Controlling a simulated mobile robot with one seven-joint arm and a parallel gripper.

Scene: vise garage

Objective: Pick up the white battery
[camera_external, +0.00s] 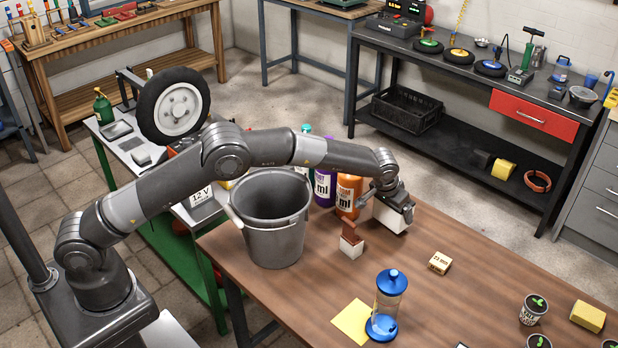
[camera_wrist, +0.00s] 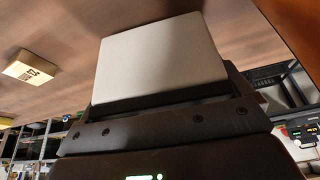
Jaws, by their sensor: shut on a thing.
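In the wrist view the white battery (camera_wrist: 150,62) fills the middle, between the dark jaws (camera_wrist: 165,108). Its underside is hidden, and I cannot tell whether it touches the table or is slightly above it.
A brown-and-white brush-like thing (camera_external: 351,241) stands just left of the battery. Orange (camera_external: 348,195) and purple (camera_external: 324,188) bottles stand behind it, and a grey bucket (camera_external: 274,240) further left. A small cream box (camera_external: 440,263) lies to the right. The table's right middle is clear.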

